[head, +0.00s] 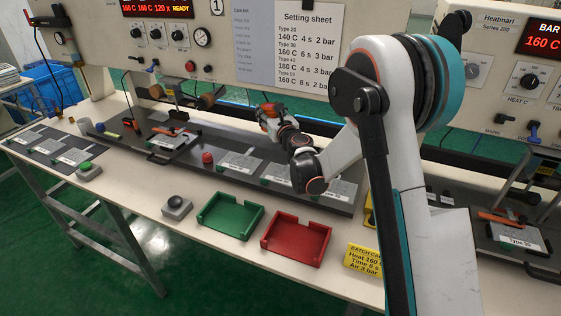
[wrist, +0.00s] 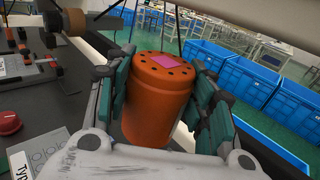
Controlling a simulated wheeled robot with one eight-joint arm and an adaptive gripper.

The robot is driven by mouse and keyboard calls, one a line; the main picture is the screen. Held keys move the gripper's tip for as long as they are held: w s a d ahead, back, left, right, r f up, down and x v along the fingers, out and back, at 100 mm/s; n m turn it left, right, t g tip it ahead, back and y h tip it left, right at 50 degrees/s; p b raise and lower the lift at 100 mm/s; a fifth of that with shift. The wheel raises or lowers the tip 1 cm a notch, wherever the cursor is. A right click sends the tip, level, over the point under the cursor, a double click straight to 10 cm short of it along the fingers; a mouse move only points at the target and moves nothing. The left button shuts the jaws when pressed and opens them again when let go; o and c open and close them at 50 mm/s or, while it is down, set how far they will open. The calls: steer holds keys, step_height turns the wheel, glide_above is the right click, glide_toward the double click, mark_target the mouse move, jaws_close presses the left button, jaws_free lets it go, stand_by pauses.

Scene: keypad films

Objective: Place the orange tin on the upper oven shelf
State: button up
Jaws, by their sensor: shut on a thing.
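The orange tin (wrist: 158,108) is between the two fingers of my gripper (wrist: 163,88) in the wrist view. It has a ring of dark holes and a pink square on its top. My gripper is shut on it, with a finger against each side, and the tin looks roughly upright. In the head view my gripper (head: 271,117) is over the back of the long bench, and only a small part of the tin shows there. I see no oven or oven shelf in either view.
The bench holds a green tray (head: 230,216), a red tray (head: 297,240), a grey button box (head: 177,207) and a yellow batch card (head: 362,260). Control panels rise behind the bench. Blue crates (wrist: 257,83) stand beyond it. A red knob (wrist: 9,123) is near my gripper.

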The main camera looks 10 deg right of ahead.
steer(key=shift+w+f, duration=0.1)
steer(key=shift+f, duration=0.35)
step_height(320, 180, down, 9)
steer(key=b, duration=0.4)
steer(key=shift+r, duration=0.1)
steer(key=o, duration=1.2)
